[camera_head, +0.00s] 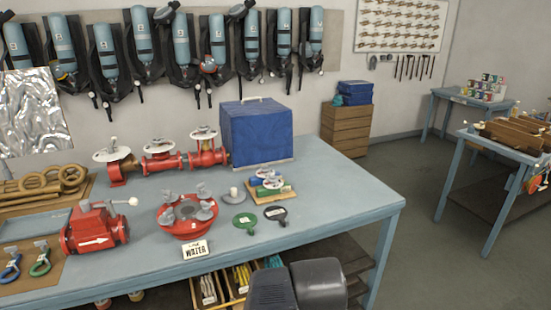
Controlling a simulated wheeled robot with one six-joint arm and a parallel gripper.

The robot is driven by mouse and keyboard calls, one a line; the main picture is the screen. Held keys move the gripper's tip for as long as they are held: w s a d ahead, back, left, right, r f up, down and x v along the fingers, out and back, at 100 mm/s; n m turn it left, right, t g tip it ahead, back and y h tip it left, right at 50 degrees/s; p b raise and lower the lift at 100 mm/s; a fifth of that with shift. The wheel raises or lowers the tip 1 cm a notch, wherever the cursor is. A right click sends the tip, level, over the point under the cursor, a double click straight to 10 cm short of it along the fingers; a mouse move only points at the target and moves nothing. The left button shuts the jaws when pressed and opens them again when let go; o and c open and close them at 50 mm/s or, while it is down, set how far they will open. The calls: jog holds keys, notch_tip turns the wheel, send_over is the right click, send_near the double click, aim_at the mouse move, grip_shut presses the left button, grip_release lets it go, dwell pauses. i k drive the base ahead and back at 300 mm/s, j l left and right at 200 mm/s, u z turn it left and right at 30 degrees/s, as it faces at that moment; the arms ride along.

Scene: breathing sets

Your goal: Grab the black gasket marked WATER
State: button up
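A black ring-shaped gasket (276,214) with a tab and a small pale label lies flat on the blue-grey workbench (330,203), right of centre near the front edge. Its label is too small to read. A green gasket (245,221) of similar shape lies just left of it. A white card reading WATER (196,250) stands at the bench's front edge, left of both gaskets. Dark grey parts of my own arm show at the bottom centre, in front of the bench. My gripper's fingers are not visible.
A small wooden tray (285,194) with coloured parts and a grey disc (233,196) lie behind. A blue case (256,132) stands farther back. The bench's right end is clear.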

aim_at(274, 212)
jog(key=i+l+u, duration=0.2)
jog(key=u, duration=0.15)
jog(key=i+l+u, duration=0.3)
jog(key=i, duration=0.1)
